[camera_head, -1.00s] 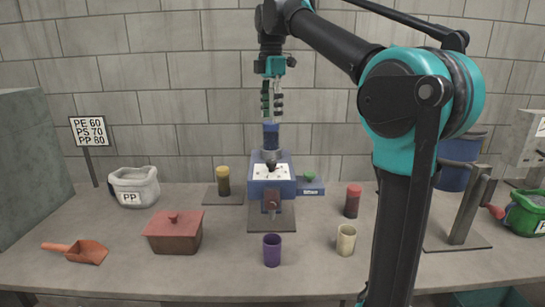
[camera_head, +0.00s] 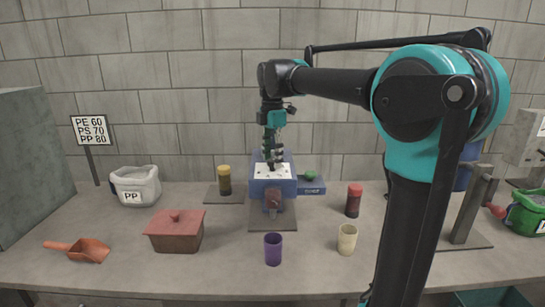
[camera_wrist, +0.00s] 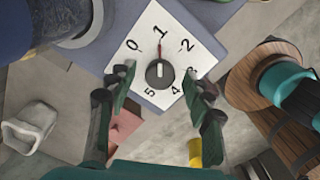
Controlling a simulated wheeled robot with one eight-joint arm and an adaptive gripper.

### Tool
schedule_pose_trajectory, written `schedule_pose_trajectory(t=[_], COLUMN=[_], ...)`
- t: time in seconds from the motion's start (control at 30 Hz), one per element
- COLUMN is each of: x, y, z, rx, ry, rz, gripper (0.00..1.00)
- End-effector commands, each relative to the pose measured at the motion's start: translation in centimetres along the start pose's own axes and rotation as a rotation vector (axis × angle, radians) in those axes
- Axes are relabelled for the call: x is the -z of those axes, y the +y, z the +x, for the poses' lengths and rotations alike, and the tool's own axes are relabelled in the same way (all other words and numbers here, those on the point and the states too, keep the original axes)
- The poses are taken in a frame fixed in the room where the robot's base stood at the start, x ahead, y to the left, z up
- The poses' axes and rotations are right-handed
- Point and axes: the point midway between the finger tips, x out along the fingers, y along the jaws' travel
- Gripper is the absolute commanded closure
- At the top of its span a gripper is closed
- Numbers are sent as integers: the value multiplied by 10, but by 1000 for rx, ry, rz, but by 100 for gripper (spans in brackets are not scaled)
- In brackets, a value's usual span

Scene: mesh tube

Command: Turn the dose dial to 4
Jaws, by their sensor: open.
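The dose dial's white plate (camera_head: 260,174) is on the blue machine (camera_head: 287,187) at the middle of the bench. A thin red mark above the knob points at the 1. My gripper (camera_head: 272,157) is pointing down just above the plate. In the wrist view, my gripper (camera_wrist: 166,92) is open, with its fingers on either side of the knob and apart from it.
A purple cup (camera_head: 273,249) and a cream cup (camera_head: 347,239) stand in front. A brown lidded box (camera_head: 174,236), orange scoop (camera_head: 85,250) and PP bag (camera_head: 135,186) are left. A yellow-capped jar (camera_head: 224,181) and a red-topped jar (camera_head: 354,200) flank the machine. A sign (camera_head: 90,130) reads PE 60, PS 70, PP 80.

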Motion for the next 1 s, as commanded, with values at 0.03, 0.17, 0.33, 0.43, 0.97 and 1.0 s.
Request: schedule_pose_trajectory(t=[0.03,0.17,0.33,0.43,0.97,1.0], x=[0,0,0,0,0,0], y=[0,0,0,0,0,0], z=[0,0,0,0,0,0], rx=[0,0,0,0,0,0], ry=[0,0,0,0,0,0], rz=[0,0,0,0,58,77], gripper=[49,49,65,78,99,99])
